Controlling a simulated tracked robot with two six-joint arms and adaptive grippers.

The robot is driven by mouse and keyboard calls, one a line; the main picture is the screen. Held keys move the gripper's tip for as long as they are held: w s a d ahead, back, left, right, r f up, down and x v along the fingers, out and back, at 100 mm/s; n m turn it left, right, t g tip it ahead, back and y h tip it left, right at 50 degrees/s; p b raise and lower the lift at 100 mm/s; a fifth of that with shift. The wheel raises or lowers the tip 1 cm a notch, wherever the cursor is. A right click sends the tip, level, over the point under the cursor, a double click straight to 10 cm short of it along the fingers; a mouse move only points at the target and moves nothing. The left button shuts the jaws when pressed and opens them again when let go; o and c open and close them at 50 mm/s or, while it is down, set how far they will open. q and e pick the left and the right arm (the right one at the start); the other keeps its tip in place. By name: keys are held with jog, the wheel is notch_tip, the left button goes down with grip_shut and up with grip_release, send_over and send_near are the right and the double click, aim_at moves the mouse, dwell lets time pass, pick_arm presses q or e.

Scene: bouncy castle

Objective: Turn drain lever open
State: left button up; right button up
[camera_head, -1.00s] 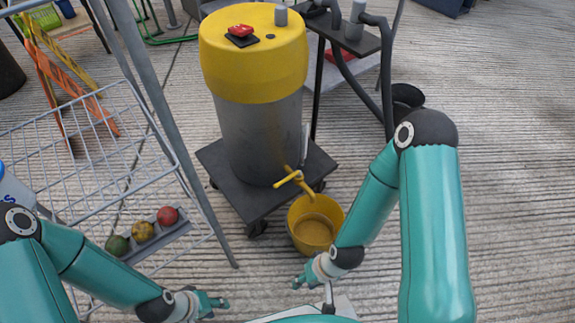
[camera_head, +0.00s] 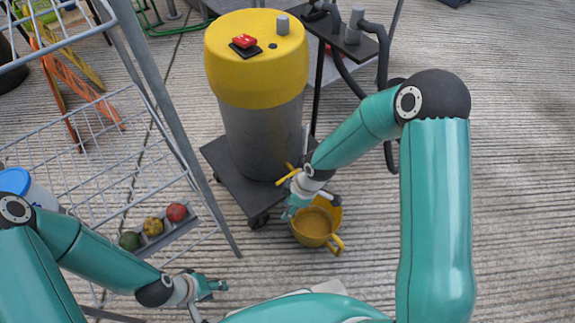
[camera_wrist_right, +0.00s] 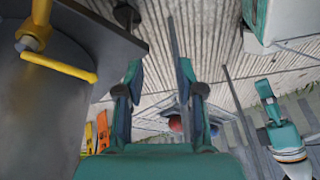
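The yellow drain lever (camera_head: 285,177) sticks out low on the front of the grey tank with a yellow lid (camera_head: 262,130). My right gripper (camera_head: 291,210) is just in front of and below the lever, over the left side of the yellow bucket (camera_head: 318,232), and partly hides both. In the right wrist view the lever (camera_wrist_right: 60,67) shows at upper left, beside the fingers and outside the gap between them. The right fingers (camera_wrist_right: 160,88) are apart with nothing between them. My left gripper (camera_head: 212,287) is open and empty, low over the floor.
A wire rack (camera_head: 180,150) stands at left, with several coloured balls in a grey tray (camera_head: 160,238). The tank stands on a dark wheeled base (camera_head: 236,188). A stand with black hoses (camera_head: 352,42) is behind right. Floor on the right is clear.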

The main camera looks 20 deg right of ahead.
pick_arm(q)
notch_tip(320, 180, up, 5)
jog(key=p, duration=0.3)
pick_arm(e)
jog(key=w+d+r+n+t+h, duration=0.1)
jog(key=w+d+r+n, duration=0.1)
jog(key=w+r+n, duration=0.4)
jog(key=w+d+r+n+h, duration=0.1)
jog(key=w+d+r+n, duration=0.15)
jog(key=r, duration=0.55)
pick_arm(q)
notch_tip(320, 180, down, 6)
jog(key=b, duration=0.5)
jog(key=shift+b, duration=0.3)
pick_arm(e)
jog(key=shift+n, duration=0.45)
jog(key=x, duration=1.7)
jog(key=shift+w+d, duration=0.2)
jog(key=shift+d, duration=0.1)
grip_shut()
